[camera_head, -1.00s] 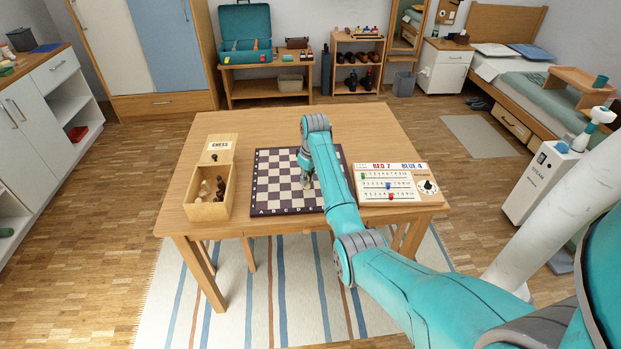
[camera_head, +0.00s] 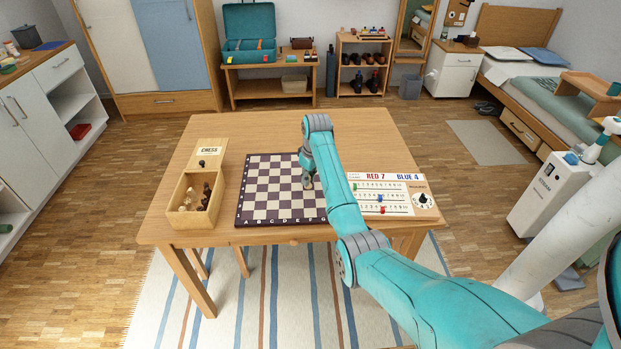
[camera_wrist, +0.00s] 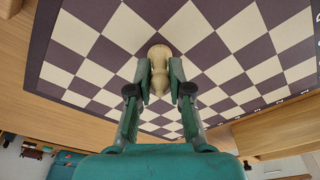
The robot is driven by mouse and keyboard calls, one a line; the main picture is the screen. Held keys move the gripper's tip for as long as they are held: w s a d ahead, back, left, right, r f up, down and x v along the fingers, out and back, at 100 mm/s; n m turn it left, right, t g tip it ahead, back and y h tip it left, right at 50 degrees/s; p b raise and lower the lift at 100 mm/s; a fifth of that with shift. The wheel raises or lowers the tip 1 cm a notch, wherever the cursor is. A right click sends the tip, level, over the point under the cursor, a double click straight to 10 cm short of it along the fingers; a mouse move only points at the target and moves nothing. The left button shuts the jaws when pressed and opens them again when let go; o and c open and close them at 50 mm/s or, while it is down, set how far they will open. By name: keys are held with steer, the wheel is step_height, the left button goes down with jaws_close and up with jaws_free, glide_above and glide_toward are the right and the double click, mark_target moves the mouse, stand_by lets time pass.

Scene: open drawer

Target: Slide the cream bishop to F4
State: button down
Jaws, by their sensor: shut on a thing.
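The cream bishop (camera_wrist: 160,55) is between the two fingers of my gripper (camera_wrist: 160,72) in the wrist view, its rounded end toward the top of the picture. My gripper is shut on it. The purple-and-cream chessboard (camera_head: 268,190) lies on the wooden table. In the head view my gripper (camera_head: 308,183) is over the right part of the board, and my arm hides the board's right edge and the bishop. I cannot tell whether the bishop touches the board. No other piece shows on the visible squares.
An open wooden chess box (camera_head: 187,219) with several pieces stands left of the board. A white scoreboard (camera_head: 385,202) with a dial lies to the right, close to my arm. The table's back part (camera_head: 260,130) is clear.

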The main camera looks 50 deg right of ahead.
steer(key=shift+d, duration=0.15)
steer(key=c, duration=1)
jaws_free()
steer(key=shift+r, duration=0.1)
step_height(320, 180, up, 12)
steer(key=s, duration=0.1)
steer(key=shift+s, duration=0.4)
steer(key=shift+s+f, duration=0.1)
steer(key=shift+f, duration=0.1)
